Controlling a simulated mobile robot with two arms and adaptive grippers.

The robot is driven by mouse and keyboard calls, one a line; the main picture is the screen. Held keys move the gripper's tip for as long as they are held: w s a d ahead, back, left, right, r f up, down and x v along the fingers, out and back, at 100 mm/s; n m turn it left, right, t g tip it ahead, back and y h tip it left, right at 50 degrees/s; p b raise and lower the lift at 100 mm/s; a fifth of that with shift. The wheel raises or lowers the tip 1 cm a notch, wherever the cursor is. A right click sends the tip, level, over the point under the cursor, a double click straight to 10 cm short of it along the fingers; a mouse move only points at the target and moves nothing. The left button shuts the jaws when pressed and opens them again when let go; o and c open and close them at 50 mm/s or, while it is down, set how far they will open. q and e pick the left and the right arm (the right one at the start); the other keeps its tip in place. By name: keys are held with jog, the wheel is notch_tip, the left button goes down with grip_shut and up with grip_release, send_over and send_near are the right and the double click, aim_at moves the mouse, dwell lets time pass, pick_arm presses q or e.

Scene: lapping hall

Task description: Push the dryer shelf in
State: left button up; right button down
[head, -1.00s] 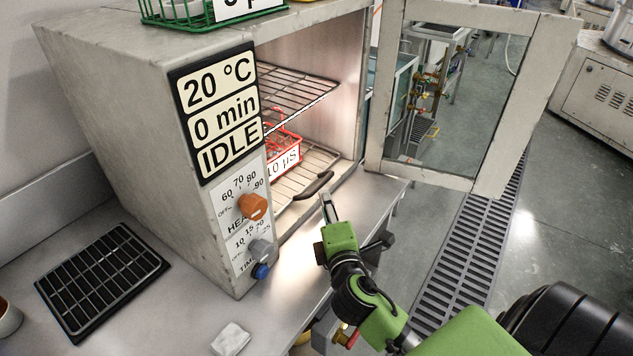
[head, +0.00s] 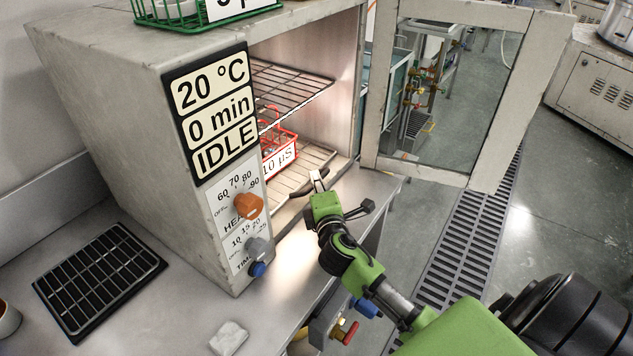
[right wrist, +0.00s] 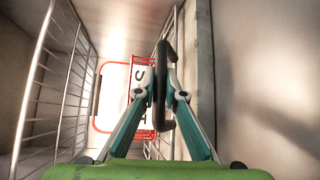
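The lower dryer shelf (head: 318,157) is a wire rack inside the dryer (head: 120,130), with a dark curved handle (head: 298,192) at its front edge by the opening. The handle (right wrist: 163,115) also shows in the right wrist view. My right gripper (head: 319,179) is at this handle. In the right wrist view the two fingers (right wrist: 161,78) close in on the handle from both sides, with the bar between the tips. A red wire basket (head: 280,155) with a white label stands on the shelf, partly hidden by the control panel. My left gripper is out of view.
The dryer's glass door (head: 382,90) stands open at the right. An upper wire rack (head: 290,85) is above the lower shelf. A black grid tray (head: 100,280) and a pale block (head: 229,338) lie on the bench. A green basket (head: 165,22) sits on top of the dryer.

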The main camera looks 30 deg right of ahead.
aim_at(301, 186)
jog(key=shift+w+a, duration=0.1)
jog(key=shift+w, duration=0.2)
jog(key=w, duration=0.1)
jog(key=w+a, duration=0.1)
jog(key=w, duration=0.1)
jog(key=shift+w+a+b, duration=0.3)
jog(key=shift+w+b, duration=0.05)
jog(key=shift+w, duration=0.05)
jog(key=shift+r, duration=0.1)
jog(key=c, duration=2.2)
grip_release()
jog(key=shift+o, duration=0.6)
jog(key=shift+w+a, duration=0.1)
jog(key=shift+w, duration=0.05)
jog(key=shift+s, duration=0.3)
jog(key=v, duration=1.1)
jog(key=shift+s+a, duration=0.15)
jog(key=shift+s, duration=0.05)
